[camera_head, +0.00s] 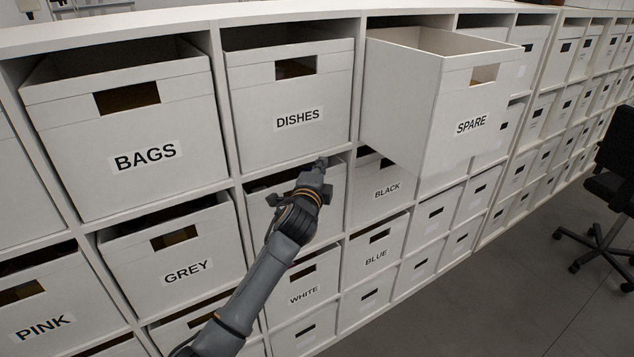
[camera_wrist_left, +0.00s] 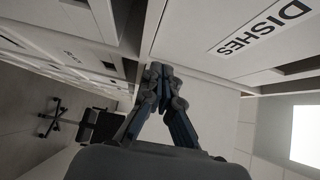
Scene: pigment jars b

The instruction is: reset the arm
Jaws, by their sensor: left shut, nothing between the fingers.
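My left arm reaches up from the bottom of the head view. Its gripper (camera_head: 318,166) is in front of the shelf, just below the DISHES box (camera_head: 296,95) and before an unread box under it. In the left wrist view the gripper (camera_wrist_left: 160,70) has its fingertips together with nothing between them, close below the DISHES box (camera_wrist_left: 215,38). I cannot tell whether it touches the shelf or a box. My right gripper is not in view.
The SPARE box (camera_head: 440,110) sticks far out of the shelf, right of my gripper. The BAGS (camera_head: 150,130), GREY (camera_head: 180,255), BLACK (camera_head: 380,198) and BLUE (camera_head: 372,250) boxes sit in their compartments. An office chair (camera_head: 605,200) stands at the right; the floor (camera_head: 500,290) before it is clear.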

